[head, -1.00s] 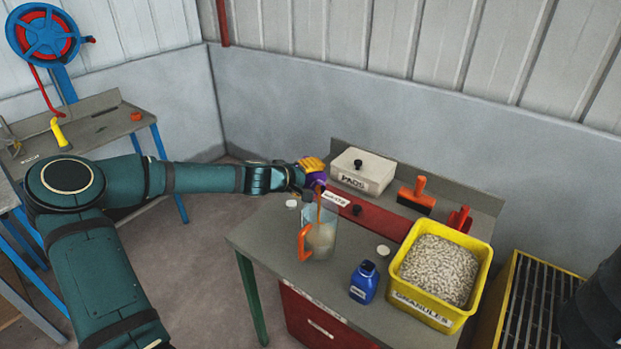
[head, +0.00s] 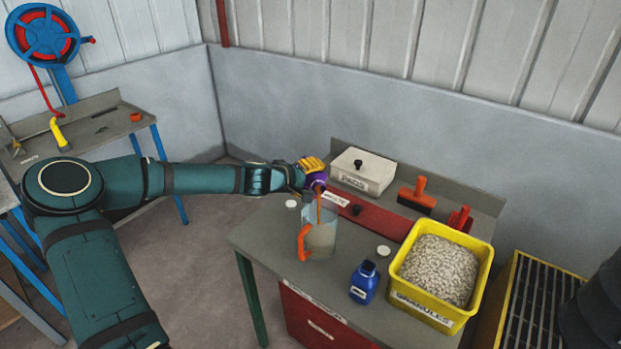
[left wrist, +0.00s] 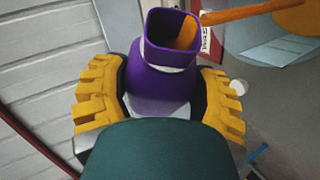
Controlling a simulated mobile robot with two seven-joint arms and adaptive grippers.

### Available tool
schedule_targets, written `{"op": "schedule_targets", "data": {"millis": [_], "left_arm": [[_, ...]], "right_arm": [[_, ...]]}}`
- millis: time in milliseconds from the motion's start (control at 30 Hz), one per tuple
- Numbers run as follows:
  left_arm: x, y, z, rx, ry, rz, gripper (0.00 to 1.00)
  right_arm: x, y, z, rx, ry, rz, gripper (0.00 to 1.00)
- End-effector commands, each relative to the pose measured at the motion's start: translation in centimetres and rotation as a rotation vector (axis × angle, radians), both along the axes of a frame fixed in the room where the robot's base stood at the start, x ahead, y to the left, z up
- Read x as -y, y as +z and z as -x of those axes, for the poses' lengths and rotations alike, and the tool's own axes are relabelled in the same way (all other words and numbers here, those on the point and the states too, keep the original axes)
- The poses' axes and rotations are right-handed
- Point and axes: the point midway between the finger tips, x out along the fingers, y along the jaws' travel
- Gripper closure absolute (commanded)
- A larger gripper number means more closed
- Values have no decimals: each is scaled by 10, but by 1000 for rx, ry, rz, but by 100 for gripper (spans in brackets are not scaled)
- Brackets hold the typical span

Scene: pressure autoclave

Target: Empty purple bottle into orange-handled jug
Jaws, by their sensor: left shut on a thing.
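My left gripper (head: 312,167) is shut on the purple bottle (head: 317,181) and holds it tipped above the jug. In the left wrist view the yellow fingers (left wrist: 160,105) sit on both sides of the purple bottle (left wrist: 160,85), whose open mouth shows orange-brown liquid. A thin brown stream (head: 319,208) runs from the mouth down into the clear jug (head: 322,236). The jug stands upright on the bench, with its orange handle (head: 304,243) on the left side and cloudy tan liquid inside. My right gripper is not in view.
On the grey bench (head: 270,239) a blue bottle (head: 364,282) stands right of the jug, beside a yellow tub of granules (head: 403,292). White caps (head: 383,251) lie on the bench.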

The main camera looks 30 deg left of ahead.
Motion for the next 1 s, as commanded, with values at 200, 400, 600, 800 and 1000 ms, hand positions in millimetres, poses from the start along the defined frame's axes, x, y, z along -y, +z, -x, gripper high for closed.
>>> {"op": "schedule_targets", "data": {"millis": [200, 400, 600, 800, 1000], "left_arm": [[0, 0, 0, 3, 0, -3, 80], [0, 0, 0, 5, 0, -6, 80], [0, 0, 0, 7, 0, -8, 80], [0, -1, 0, 9, 0, -11, 80], [0, -1, 0, 11, 0, -14, 80]], "right_arm": [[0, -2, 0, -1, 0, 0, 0], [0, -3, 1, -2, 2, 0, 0], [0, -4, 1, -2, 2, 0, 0], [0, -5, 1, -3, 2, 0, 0], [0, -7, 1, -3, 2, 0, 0]]}}
